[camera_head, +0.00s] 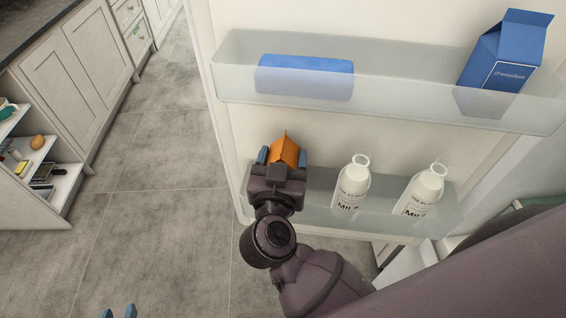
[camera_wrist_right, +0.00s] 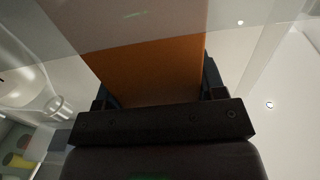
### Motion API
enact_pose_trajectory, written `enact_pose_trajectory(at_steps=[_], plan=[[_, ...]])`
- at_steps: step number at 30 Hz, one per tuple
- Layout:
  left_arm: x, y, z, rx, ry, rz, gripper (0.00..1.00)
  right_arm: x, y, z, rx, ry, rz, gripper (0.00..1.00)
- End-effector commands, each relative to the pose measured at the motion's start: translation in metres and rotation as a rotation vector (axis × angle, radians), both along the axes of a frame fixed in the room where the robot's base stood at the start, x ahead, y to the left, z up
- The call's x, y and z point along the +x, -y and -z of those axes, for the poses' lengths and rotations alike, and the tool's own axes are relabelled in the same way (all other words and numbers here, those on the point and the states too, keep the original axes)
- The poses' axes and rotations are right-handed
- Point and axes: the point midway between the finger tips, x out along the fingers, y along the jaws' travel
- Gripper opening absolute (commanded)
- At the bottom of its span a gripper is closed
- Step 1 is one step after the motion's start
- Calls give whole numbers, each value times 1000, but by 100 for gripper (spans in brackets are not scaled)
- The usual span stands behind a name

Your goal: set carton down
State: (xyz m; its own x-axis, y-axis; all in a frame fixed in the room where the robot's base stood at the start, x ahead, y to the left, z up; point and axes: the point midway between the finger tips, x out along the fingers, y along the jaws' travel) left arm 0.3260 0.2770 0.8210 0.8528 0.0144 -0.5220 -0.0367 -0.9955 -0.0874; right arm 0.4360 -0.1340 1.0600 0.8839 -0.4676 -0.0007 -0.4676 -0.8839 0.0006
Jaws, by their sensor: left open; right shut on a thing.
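The orange carton (camera_head: 287,150) is at the left end of the lower door shelf (camera_head: 390,222), beyond my right gripper (camera_head: 282,157). That gripper is shut on the carton, with a blue fingertip on each side. In the right wrist view the carton (camera_wrist_right: 152,68) fills the middle between the fingers of the right gripper (camera_wrist_right: 157,92), and a see-through shelf wall crosses its far part. Most of the carton is hidden by the gripper in the head view, and I cannot tell whether it touches the shelf floor. My left gripper (camera_head: 119,312) shows only its two fingertips, apart and empty, over the floor.
Two white milk bottles stand on the lower shelf right of the carton: a nearer one (camera_head: 351,187) and a farther one (camera_head: 424,191). The upper shelf (camera_head: 400,102) holds a blue box (camera_head: 305,77) and a blue carton (camera_head: 503,65). Open shelves (camera_head: 50,168) stand at far left.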

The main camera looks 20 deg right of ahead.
Motion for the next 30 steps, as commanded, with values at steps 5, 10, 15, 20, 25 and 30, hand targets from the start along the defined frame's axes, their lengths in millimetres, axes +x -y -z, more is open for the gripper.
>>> enact_pose_trajectory(at_steps=[5, 10, 15, 20, 25, 30], plan=[[1, 1, 4, -2, 0, 0, 43, 0, 0, 10, 1, 3, 0, 3], [1, 1, 3, -2, 2, 0, 43, 0, 0, 9, 1, 3, 0, 3], [2, 1, 0, -2, 2, 0, 43, 0, 0, 13, 0, 1, 0, 3], [1, 1, 2, -2, 2, 0, 43, 0, 0, 14, 1, 0, 0, 88], [1, 1, 2, -2, 1, 0, 43, 0, 0, 14, 1, 0, 0, 89], [1, 1, 4, -2, 0, 0, 43, 0, 0, 12, 1, 2, 0, 89]])
